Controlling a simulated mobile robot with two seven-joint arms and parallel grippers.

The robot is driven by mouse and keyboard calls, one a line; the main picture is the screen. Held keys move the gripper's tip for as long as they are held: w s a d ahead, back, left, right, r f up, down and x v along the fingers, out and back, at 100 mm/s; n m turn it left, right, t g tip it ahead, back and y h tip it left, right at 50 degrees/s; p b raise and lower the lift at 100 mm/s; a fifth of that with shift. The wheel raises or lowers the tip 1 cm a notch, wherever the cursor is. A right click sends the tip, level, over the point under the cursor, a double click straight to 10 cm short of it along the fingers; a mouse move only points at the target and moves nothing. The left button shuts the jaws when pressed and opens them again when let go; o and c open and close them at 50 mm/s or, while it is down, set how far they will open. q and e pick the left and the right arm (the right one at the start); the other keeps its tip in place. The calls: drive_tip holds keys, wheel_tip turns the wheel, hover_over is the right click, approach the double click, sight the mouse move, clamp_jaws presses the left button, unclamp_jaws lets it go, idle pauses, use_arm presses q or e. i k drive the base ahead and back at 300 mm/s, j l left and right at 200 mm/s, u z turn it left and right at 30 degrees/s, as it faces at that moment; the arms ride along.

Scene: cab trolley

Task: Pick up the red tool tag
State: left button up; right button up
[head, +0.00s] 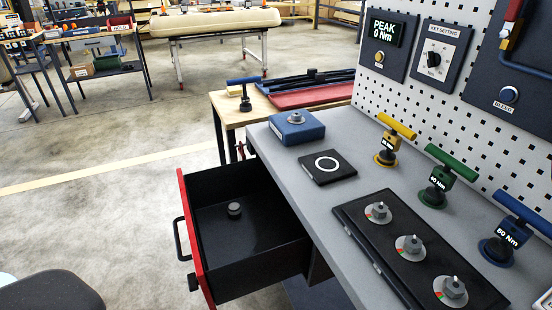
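I cannot make out a red tool tag for certain. A small reddish thing (241,150) shows at the wooden table's edge beyond the drawer, too small to identify. The black drawer (250,264) with a red front (194,240) stands open on the left of the grey bench (285,155). A small grey round knob-like part (234,209) sits on its floor. Neither of my grippers is in view.
On the bench are a blue block (297,127), a black pad with a white ring (327,166), a black tray (350,213) with three metal fittings, and yellow (387,157), green (433,194) and blue (496,250) T-handled tools. A pegboard (440,95) stands behind.

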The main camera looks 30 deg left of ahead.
sight(243, 156)
drive_tip(key=j+z, duration=0.25)
drive_tip(key=j, duration=0.2)
drive_tip(key=j+z, duration=0.25)
drive_tip(key=j, duration=0.2)
drive_tip(key=k+j, duration=0.1)
drive_tip(key=j, duration=0.4)
drive_tip(key=k+j+z, duration=0.1)
drive_tip(key=j, duration=0.35)
